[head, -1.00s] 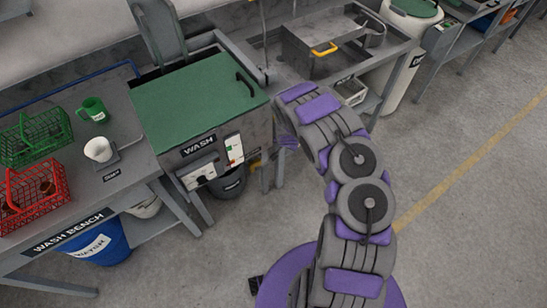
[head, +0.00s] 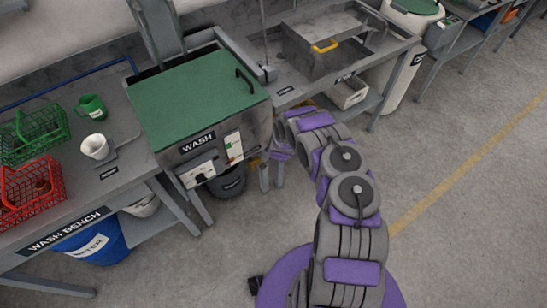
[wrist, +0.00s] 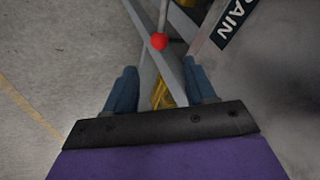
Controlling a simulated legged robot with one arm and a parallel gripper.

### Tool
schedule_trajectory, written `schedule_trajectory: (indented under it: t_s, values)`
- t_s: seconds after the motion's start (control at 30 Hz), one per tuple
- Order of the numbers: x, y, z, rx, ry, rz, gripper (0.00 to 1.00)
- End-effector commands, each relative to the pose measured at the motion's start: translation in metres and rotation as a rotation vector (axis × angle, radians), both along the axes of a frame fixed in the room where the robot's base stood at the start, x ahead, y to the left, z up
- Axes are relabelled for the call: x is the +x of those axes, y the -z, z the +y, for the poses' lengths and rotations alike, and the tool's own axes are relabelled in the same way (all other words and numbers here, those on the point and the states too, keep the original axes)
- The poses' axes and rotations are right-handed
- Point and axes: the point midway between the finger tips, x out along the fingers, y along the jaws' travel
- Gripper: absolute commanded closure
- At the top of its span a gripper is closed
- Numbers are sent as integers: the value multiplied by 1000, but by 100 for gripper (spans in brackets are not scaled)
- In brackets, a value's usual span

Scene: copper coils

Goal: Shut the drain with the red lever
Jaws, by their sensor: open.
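The red ball knob (wrist: 159,41) of the lever shows at the top middle of the wrist view, beyond my fingertips. A DRAIN label (wrist: 237,17) is to its right on a dark strip. My gripper (wrist: 160,82) is open, its two blue fingers spread apart, with nothing held between them. The knob lies ahead of the gap between the fingers and apart from them. In the head view my gripper is low by the right side of the green-lidded WASH tank (head: 205,95), largely hidden by my arm. The lever cannot be seen there.
Grey frame legs and a yellow part (wrist: 163,95) show beyond my fingers. A dark bucket (head: 230,183) stands under the tank. The wash bench (head: 130,130) with red and green baskets is at left, and a sink bench at right. Floor at right is clear.

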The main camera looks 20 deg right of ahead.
Motion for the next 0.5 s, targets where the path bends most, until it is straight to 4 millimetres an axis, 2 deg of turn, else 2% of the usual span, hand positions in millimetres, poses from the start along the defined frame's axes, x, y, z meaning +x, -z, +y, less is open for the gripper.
schedule_trajectory:
  t_s: [0.03,0.5]
  values:
    - [1,9,1,0,-1,2,45]
    - [30,57,-3,-1,-1,-1,45]
